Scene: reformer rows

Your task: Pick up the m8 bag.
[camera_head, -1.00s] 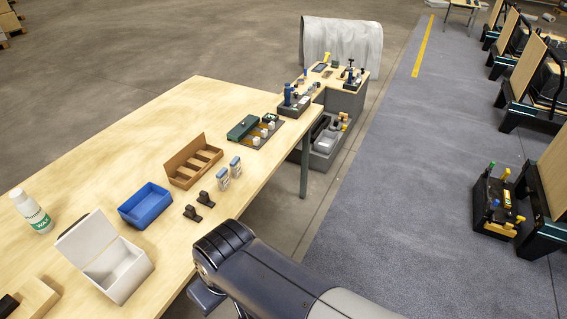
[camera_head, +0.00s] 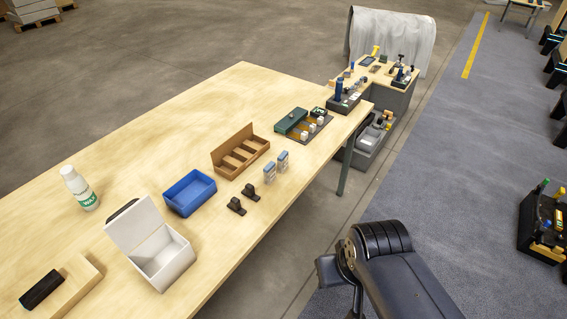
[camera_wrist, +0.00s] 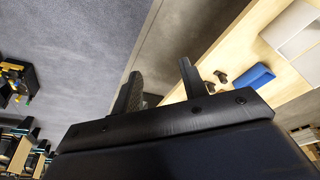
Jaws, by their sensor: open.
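Two small pale packets with blue markings, a nearer packet (camera_head: 270,173) and a farther packet (camera_head: 283,161), stand side by side on the wooden table, right of the brown divided box. Their labels are too small to read, so I cannot tell which is the m8 bag. My gripper (camera_wrist: 160,82) is open, its two fingers apart with nothing between them. In the wrist view it is off the table's edge, and the packets cannot be made out there. In the head view only my arm shows, right of the table.
Two black clips (camera_head: 243,200) lie near the table edge. Beside them are a blue bin (camera_head: 190,192), a brown divided box (camera_head: 228,160), an open white box (camera_head: 160,259) and a white bottle (camera_head: 80,188). A green case (camera_head: 290,121) stands farther back.

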